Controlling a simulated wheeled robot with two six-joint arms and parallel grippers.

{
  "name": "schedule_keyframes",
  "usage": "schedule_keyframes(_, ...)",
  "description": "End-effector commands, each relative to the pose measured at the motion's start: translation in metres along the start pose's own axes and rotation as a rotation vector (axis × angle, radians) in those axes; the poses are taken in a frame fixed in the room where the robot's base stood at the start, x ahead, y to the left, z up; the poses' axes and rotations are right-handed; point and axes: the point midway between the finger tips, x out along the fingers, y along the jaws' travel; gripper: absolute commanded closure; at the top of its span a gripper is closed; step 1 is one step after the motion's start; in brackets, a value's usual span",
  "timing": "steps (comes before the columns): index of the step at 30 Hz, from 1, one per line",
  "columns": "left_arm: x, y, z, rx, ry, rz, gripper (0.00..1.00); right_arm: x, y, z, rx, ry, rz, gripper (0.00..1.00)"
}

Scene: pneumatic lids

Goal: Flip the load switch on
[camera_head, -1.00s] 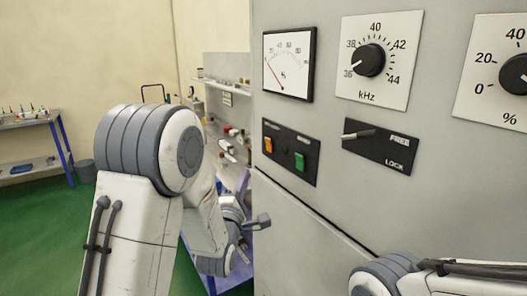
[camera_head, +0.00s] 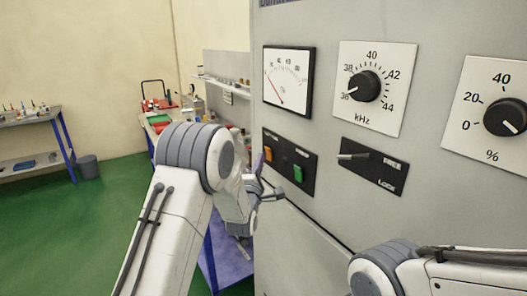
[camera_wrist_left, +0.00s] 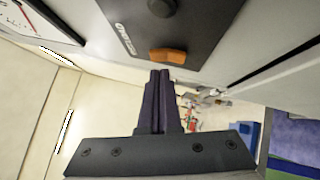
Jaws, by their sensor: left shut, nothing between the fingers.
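A dark switch plate (camera_head: 288,162) on the grey cabinet front carries an orange switch (camera_head: 268,153) and a green switch (camera_head: 298,174); its small labels are too blurred to tell which is the load switch. My left gripper (camera_head: 259,165) is at the plate's left edge, close to the orange switch. In the left wrist view my left gripper (camera_wrist_left: 160,73) has its dark fingers together and empty, tips just short of the orange switch (camera_wrist_left: 168,56). I cannot tell whether they touch. My right gripper is out of view.
Above the plate is a needle meter (camera_head: 288,80). To its right are a FREE/LOCK lever plate (camera_head: 374,168), a kHz dial (camera_head: 365,86) and a % dial (camera_head: 505,117). My right forearm is at the lower right. A cluttered bench stands behind my left arm.

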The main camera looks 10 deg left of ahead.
Motion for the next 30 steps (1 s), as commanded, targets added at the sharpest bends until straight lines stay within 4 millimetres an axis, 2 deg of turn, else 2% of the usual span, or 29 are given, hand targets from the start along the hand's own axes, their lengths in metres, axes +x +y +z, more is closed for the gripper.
schedule_keyframes(1, 0.005, 0.003, 0.005, -0.001, -0.001, -0.001, 1.00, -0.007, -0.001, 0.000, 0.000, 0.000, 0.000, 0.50)
schedule_keyframes(4, 0.009, 0.001, 0.009, -0.001, 0.001, -0.001, 1.00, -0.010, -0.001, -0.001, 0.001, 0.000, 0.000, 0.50)
schedule_keyframes(17, 0.011, 0.000, 0.011, 0.003, 0.001, -0.003, 1.00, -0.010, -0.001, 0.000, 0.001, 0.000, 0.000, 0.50)
schedule_keyframes(25, 0.019, 0.007, 0.019, 0.126, 0.000, -0.124, 1.00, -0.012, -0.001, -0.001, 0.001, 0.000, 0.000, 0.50)
schedule_keyframes(30, 0.019, 0.005, 0.021, 0.121, -0.004, -0.118, 1.00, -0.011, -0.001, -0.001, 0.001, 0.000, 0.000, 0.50)
